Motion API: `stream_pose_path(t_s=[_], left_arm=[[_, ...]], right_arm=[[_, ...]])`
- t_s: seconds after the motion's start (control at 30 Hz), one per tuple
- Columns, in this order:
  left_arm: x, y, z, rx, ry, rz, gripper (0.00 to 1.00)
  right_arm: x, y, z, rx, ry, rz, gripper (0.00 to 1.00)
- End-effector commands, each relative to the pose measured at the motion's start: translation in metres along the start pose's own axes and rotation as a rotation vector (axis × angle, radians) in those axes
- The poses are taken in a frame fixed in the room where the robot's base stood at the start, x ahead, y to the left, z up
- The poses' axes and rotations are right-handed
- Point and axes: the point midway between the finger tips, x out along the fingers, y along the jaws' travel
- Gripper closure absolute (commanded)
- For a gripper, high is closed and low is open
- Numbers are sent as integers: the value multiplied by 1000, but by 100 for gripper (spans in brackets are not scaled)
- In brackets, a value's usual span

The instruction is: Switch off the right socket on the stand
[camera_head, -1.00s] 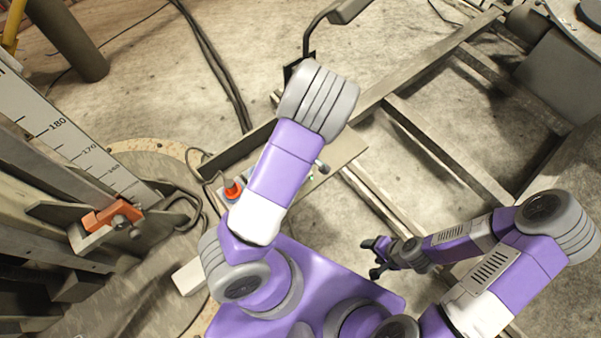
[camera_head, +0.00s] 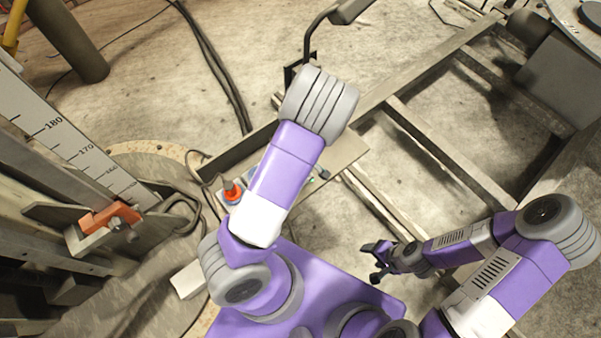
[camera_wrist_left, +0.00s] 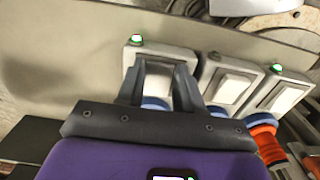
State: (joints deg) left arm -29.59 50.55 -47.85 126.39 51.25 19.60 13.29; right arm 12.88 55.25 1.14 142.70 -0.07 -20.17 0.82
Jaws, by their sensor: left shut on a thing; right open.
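The stand's panel (camera_head: 340,158) lies beyond my base in the head view, largely covered by my left arm. In the left wrist view several sockets stand in a row, with pale rocker switches and small lights. The leftmost socket (camera_wrist_left: 187,57) there has a green light, as does the rightmost socket (camera_wrist_left: 290,92); the middle socket (camera_wrist_left: 233,85) is between them. My left gripper (camera_wrist_left: 160,72) has its fingers at the leftmost socket's switch, close on either side; exact contact is unclear. A blue plug shows below. My right gripper (camera_head: 373,262) is open and empty, away from the stand.
An orange plug (camera_head: 232,192) sits left of my left arm; it also shows in the wrist view (camera_wrist_left: 266,140). A column with a scale (camera_head: 75,145) and orange clamp (camera_head: 110,217) stands left. Metal rails (camera_head: 445,150) run across the right side.

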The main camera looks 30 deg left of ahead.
Motion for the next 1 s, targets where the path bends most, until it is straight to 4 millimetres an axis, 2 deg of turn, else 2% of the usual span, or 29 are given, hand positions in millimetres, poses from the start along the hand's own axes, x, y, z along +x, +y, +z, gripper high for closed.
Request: stream_pose_path(t_s=[0.5, 0.87, 0.9, 1.0], left_arm=[[-3, 0, -7, -1, -247, 0, 94], [-3, 0, -7, 1, -258, -1, 94], [-3, 0, -7, 1, -258, -1, 58], [-3, 0, -7, 1, -257, -1, 42]], right_arm=[[-12, -4, 0, 0, 0, 0, 38], [-12, -4, 0, 0, 0, 0, 38], [-12, -4, 0, 0, 0, 0, 38], [-12, -4, 0, 0, 0, 0, 38]])
